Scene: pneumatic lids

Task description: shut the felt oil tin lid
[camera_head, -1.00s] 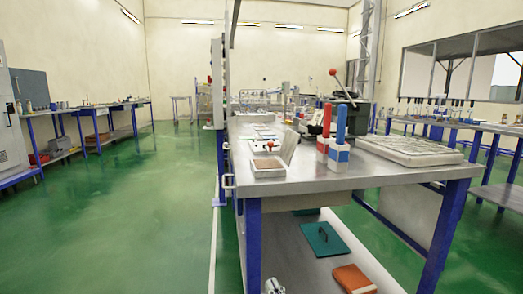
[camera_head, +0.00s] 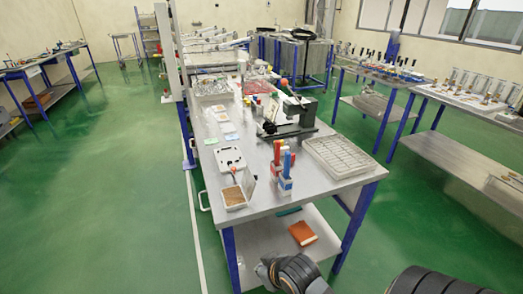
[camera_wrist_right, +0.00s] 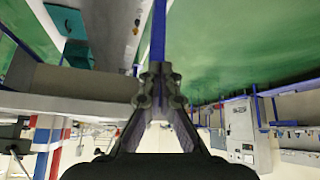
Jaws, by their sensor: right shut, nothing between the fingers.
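The felt oil tin (camera_head: 235,197) is a small white box with a brown felt pad, at the near left of the workbench in the head view. Its pale lid (camera_head: 250,184) stands up along the tin's right side, open. My right gripper (camera_wrist_right: 158,92) shows in the wrist view with its fingers shut and nothing between them. It is apart from the tin, near the bench's front end. In the head view parts of my right arm show at the bottom edge. My left gripper is not in view.
Red and blue bottles (camera_head: 286,172) stand right of the tin, with a white gridded tray (camera_head: 341,155) beyond. A white plate (camera_head: 230,158) lies behind the tin. An orange-brown box (camera_head: 302,233) lies on the lower shelf.

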